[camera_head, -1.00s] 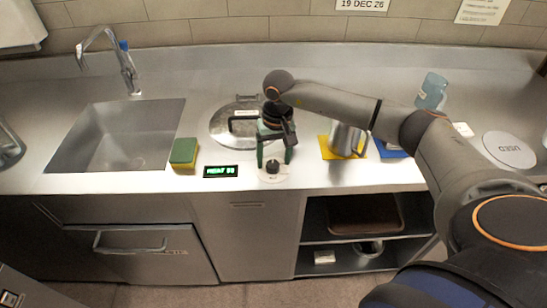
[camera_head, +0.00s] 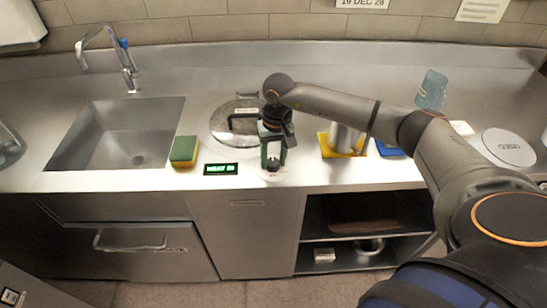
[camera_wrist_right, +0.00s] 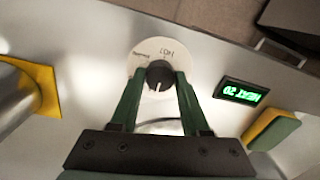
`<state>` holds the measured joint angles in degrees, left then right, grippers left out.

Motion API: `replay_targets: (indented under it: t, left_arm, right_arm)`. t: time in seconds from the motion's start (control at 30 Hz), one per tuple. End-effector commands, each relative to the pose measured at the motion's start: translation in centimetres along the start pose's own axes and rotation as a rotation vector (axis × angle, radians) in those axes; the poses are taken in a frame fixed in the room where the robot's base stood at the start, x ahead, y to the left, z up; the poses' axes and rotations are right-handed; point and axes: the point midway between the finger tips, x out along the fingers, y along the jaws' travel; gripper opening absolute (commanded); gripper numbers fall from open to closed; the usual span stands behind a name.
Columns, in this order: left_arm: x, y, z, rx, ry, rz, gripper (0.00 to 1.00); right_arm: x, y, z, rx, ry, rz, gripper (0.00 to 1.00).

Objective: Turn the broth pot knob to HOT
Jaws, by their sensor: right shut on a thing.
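The dark round knob (camera_wrist_right: 159,72) sits on a pale round dial plate (camera_wrist_right: 143,55) in the right wrist view. A short white mark on the knob points down in that picture, toward my gripper. In the head view my right gripper (camera_head: 272,160) points down at the counter's front and largely hides the knob. The lidded pot (camera_head: 221,125) is set in the counter behind it. My left gripper is not in view.
A small display (camera_head: 221,169) with green lettering lies left of the dial. A green and yellow sponge (camera_head: 184,150) lies beside it, near the sink (camera_head: 115,135). A metal container (camera_head: 345,138) stands on a yellow mat (camera_head: 326,148) to the right. Open shelves are below.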

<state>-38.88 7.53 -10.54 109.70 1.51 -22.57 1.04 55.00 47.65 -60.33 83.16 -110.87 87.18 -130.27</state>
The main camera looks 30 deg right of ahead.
Motion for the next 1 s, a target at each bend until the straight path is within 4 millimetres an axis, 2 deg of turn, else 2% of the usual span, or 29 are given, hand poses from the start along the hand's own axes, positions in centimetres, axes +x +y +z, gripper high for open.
replay_targets:
  t: [0.03,0.1,0.57,1.0]
  left_arm:
    - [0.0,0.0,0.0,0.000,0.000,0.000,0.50]
    - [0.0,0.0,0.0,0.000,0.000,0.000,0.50]
    - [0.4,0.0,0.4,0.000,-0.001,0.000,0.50]
    - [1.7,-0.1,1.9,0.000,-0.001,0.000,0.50]
  right_arm:
    - [-0.1,0.0,0.0,0.000,0.001,-0.001,0.07]
    - [-0.1,0.0,0.0,0.000,0.001,-0.001,0.00]
    - [0.0,0.0,-0.1,0.068,0.006,-0.001,0.00]
    - [0.1,0.0,-0.1,0.421,0.027,-0.002,0.00]
